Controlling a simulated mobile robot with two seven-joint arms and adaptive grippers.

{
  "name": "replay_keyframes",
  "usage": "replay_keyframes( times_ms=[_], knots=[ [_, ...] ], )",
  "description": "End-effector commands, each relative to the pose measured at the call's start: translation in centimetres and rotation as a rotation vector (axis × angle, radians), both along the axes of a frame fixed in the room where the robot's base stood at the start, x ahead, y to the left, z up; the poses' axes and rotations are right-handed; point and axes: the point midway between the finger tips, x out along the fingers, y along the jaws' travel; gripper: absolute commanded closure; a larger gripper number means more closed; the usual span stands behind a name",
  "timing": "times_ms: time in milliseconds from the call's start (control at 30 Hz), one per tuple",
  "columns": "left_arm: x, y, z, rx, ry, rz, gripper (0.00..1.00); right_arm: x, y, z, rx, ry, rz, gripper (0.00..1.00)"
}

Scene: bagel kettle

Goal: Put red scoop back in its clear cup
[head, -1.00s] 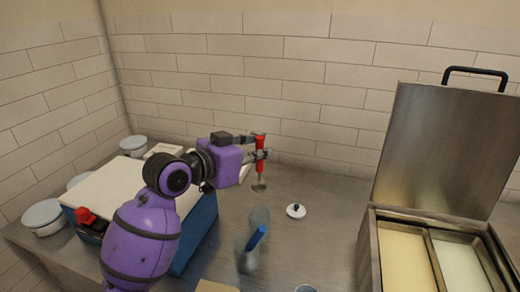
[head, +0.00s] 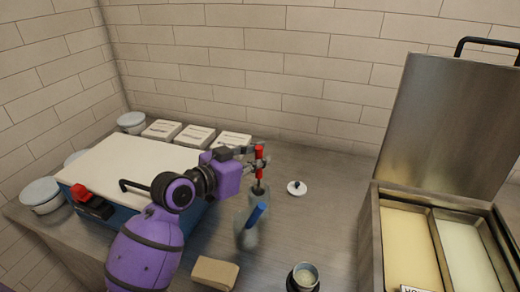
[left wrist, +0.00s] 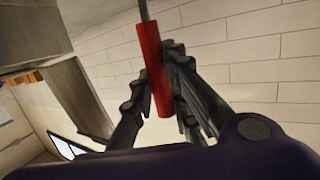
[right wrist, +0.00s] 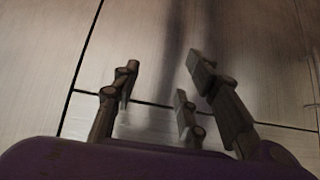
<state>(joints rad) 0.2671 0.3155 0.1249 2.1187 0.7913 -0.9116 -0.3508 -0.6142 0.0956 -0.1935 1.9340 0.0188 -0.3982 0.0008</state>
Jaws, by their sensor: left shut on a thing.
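The red scoop (head: 259,151) is held upright by its red handle in my left gripper (head: 257,161). The handle (left wrist: 153,65) also shows between the fingers in the left wrist view. The scoop's lower end overlaps the mouth of the rear clear cup (head: 258,200) in the head view; I cannot tell how deep it is inside. A second clear cup (head: 246,239) stands just in front, with a blue-handled scoop (head: 256,215) leaning in it. My right gripper (right wrist: 160,85) is outside the head view; its fingers are apart and empty in the right wrist view.
A white knobbed lid (head: 297,188) lies right of the cups. A blue box with a pale top (head: 120,172) stands left, under my left arm. A tan block (head: 214,272) and a small cup (head: 305,275) are in front. A metal bin (head: 369,235) with an open lid stands right.

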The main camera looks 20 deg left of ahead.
Motion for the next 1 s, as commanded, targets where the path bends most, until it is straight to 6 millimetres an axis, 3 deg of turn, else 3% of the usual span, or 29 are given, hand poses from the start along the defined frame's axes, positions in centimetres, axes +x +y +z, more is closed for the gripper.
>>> replay_keyframes(
  times_ms=[33,400,933,967,1000],
  knots=[
    [0.0,0.0,-1.1,0.001,0.008,0.0,1.0,-0.3,-0.1,-0.4,-0.002,0.007,-0.001,0.6],
    [0.0,0.0,-4.3,0.0,0.005,-0.001,1.0,-0.7,-0.3,-1.8,-0.007,0.02,-0.005,0.6],
    [0.0,0.0,-4.8,-0.001,-0.002,-0.001,1.0,-0.2,-0.3,-1.6,-0.006,0.007,-0.013,0.6],
    [0.0,0.0,-4.8,-0.001,-0.002,-0.001,0.83,-0.2,-0.3,-1.6,-0.006,0.008,-0.013,0.6],
    [0.0,0.0,-4.8,-0.001,-0.002,-0.001,0.77,-0.3,-0.4,-1.6,-0.006,0.009,-0.013,0.6]
  ],
)
